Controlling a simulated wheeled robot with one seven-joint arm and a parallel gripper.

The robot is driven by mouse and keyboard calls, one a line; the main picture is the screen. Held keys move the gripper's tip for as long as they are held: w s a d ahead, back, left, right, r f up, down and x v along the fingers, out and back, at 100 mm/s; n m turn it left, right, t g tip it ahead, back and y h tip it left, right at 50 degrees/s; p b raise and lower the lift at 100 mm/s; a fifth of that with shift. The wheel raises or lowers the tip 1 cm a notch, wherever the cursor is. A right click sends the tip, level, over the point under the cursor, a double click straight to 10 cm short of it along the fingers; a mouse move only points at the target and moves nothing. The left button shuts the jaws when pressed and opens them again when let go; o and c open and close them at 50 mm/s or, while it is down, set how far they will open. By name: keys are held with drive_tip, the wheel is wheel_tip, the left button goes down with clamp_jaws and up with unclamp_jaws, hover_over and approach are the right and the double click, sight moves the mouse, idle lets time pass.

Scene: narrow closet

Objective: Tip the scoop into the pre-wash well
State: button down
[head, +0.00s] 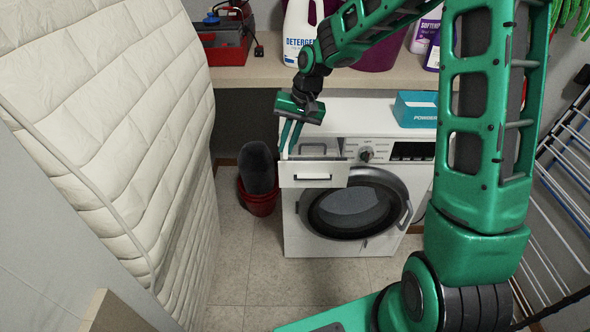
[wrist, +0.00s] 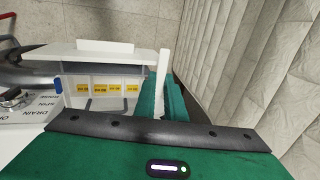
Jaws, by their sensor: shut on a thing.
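My gripper (head: 290,148) is over the left end of the washer's pulled-out detergent drawer (head: 313,180). In the wrist view my gripper (wrist: 163,95) is shut on a thin white piece, apparently part of the scoop (wrist: 163,66). The rest of the scoop and any powder in it are hidden. The drawer (wrist: 105,47) is open in the wrist view, with several yellow labels inside and grey dividers. The gripper is beside the drawer's end there. I cannot tell which labelled compartment is the pre-wash well (wrist: 100,89).
The washer (head: 300,225) stands under a shelf (head: 265,72) with a detergent jug (head: 298,30) and other bottles. A teal powder box (head: 415,108) sits on the washer. A red bucket (head: 258,203) is on the floor at left. A quilted mattress (head: 110,110) leans at the left; a drying rack (head: 570,190) is right.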

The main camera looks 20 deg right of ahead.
drive_tip(key=shift+d+f+y+p, duration=0.15)
drive_tip(key=shift+f+y+p, duration=0.15)
drive_tip(key=shift+y, duration=0.1)
idle(0.8)
drive_tip(key=shift+s+d+r+t+y+p, duration=0.1)
drive_tip(key=shift+d+t+y+p, duration=0.2)
drive_tip(key=shift+y+p, duration=0.4)
drive_tip(key=shift+s+d+r+t+y+p, duration=0.15)
drive_tip(key=shift+t+y+p, duration=0.25)
drive_tip(key=shift+y, duration=0.5)
drive_tip(key=shift+d+r+t+y+p, duration=0.1)
drive_tip(key=shift+d+t+y+p, duration=0.15)
drive_tip(key=shift+y+p, duration=0.45)
idle(4.5)
